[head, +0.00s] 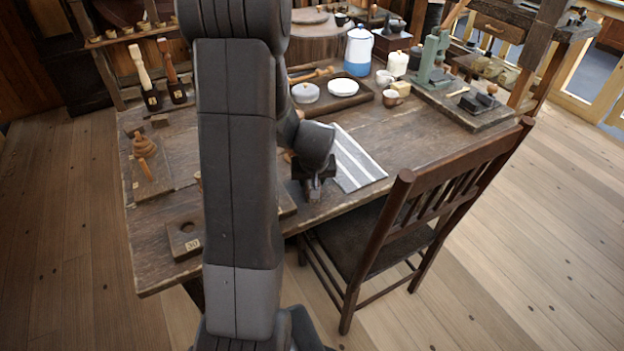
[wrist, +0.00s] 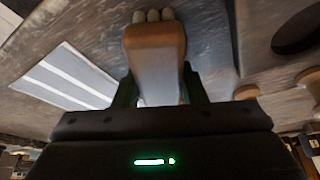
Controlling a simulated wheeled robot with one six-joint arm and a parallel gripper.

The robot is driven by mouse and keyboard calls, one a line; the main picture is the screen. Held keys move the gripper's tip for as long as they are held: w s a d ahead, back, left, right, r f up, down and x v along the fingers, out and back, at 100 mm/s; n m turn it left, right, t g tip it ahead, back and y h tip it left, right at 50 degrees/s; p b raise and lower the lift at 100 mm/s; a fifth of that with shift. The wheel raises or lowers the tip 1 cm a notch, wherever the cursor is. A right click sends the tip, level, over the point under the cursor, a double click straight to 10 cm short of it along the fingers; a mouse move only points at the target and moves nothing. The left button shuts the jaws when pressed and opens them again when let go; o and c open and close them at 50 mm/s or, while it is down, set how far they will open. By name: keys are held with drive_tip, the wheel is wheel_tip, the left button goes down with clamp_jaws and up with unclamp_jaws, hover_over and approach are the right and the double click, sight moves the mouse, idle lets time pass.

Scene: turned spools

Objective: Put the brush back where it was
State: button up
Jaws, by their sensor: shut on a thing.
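My gripper (head: 314,190) is over the front part of the workbench, beside the striped cloth, partly hidden by my own arm. In the wrist view, my gripper (wrist: 158,88) is shut on a brown wooden piece with several pale rounded tips at its far end, which looks like the brush (wrist: 155,50). The fingers stand on either side of it. I cannot tell whether it touches the bench. In the head view the held piece is mostly hidden.
The striped cloth (head: 356,160) lies beside my gripper. A block with a round hole, marked 30 (head: 184,240), sits at the bench's front left. Turned wooden pieces (head: 145,145) stand behind it. A dark chair (head: 400,210) stands close at the right front.

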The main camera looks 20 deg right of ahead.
drive_tip(key=shift+f, duration=0.15)
drive_tip(key=o, duration=1)
drive_tip(key=shift+o, duration=0.2)
drive_tip(key=shift+s+r, duration=0.1)
drive_tip(key=shift+r, duration=0.4)
drive_tip(key=v, duration=1.1)
drive_tip(key=shift+r+p, duration=0.25)
drive_tip(key=shift+p, duration=0.2)
drive_tip(key=shift+f, duration=0.1)
